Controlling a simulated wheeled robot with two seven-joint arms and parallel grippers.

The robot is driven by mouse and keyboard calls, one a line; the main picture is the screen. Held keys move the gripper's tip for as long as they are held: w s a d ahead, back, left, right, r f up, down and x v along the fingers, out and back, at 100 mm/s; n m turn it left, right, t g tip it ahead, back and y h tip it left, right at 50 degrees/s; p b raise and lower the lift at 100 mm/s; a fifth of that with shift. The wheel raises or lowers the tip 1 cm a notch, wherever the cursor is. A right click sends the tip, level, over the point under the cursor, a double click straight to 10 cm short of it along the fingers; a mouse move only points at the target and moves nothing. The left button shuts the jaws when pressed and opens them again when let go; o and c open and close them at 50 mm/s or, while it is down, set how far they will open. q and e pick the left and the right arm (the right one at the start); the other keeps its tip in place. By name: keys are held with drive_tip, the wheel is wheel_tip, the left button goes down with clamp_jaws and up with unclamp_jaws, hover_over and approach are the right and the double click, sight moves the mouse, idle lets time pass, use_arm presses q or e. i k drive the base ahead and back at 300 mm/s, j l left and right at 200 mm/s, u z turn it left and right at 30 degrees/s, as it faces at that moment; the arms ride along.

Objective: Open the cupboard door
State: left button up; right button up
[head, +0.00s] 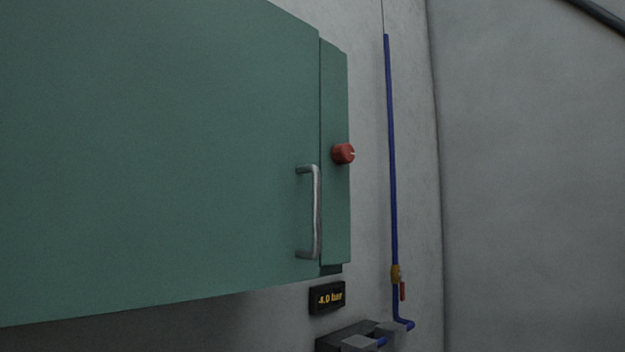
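A large green cupboard door (160,160) fills the left of the head view. It looks shut, with a thin dark seam between it and a narrow green side panel (335,200). A vertical metal bar handle (316,212) is fixed near the door's right edge. A red knob (343,153) sits on the side panel, right of the handle and a little higher. Neither of my grippers shows in this view, and nothing touches the handle.
A small black display (327,298) reading "4.0 bar" hangs below the cupboard. A dark grey box (345,335) is at the bottom edge. A blue pipe (391,160) with a brass valve (395,274) and red lever runs down the grey wall (530,180) on the right.

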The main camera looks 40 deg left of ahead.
sight(154, 152)
drive_tip(key=u, duration=0.45)
drive_tip(key=j+u, duration=0.15)
drive_tip(key=u, duration=0.35)
drive_tip(key=j+u, duration=0.1)
drive_tip(key=u, duration=0.35)
drive_tip(key=j+u, duration=0.1)
drive_tip(key=u, duration=0.35)
drive_tip(key=k+l+u, duration=0.2)
drive_tip(key=l, duration=0.15)
drive_tip(key=k+l+u, duration=0.2)
drive_tip(key=l, duration=0.15)
